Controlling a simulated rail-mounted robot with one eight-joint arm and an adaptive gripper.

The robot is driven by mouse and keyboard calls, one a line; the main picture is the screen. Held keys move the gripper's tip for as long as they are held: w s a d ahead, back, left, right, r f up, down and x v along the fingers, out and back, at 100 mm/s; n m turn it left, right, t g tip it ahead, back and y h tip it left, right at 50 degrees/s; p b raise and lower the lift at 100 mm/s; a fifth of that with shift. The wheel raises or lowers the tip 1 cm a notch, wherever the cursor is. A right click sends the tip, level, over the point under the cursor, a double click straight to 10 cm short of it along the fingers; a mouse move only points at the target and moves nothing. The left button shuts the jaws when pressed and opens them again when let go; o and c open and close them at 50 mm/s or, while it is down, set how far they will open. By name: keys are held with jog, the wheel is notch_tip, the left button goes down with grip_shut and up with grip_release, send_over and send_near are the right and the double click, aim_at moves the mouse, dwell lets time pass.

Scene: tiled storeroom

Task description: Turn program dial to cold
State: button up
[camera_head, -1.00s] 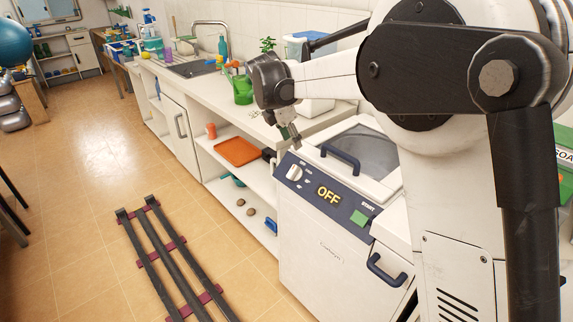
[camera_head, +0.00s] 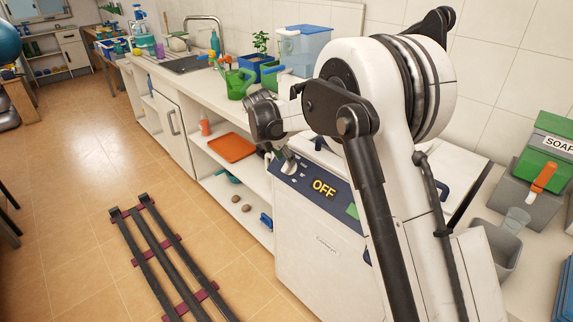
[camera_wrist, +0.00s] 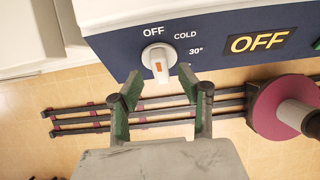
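The program dial (camera_wrist: 158,60) is a round white knob with an orange mark, on the washing machine's dark blue panel (camera_wrist: 220,52). Labels OFF, COLD and 30° run around it from above to the right. The panel display (camera_wrist: 257,42) reads OFF; it also shows in the head view (camera_head: 324,188). My gripper (camera_wrist: 160,80) is open in the wrist view, its two green-lined fingers apart just below the dial, one toward each side. I cannot tell whether they touch it. In the head view my gripper (camera_head: 283,158) is at the panel's left end and partly covers the dial.
The counter (camera_head: 205,97) with a sink, green watering can (camera_head: 238,84) and plant runs behind. An orange tray (camera_head: 231,148) lies on the shelf left of the washer (camera_head: 320,245). Dark floor rails (camera_head: 165,255) lie in front. A soap dispenser (camera_head: 540,165) stands at right.

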jog(key=shift+x, duration=1.35)
grip_shut()
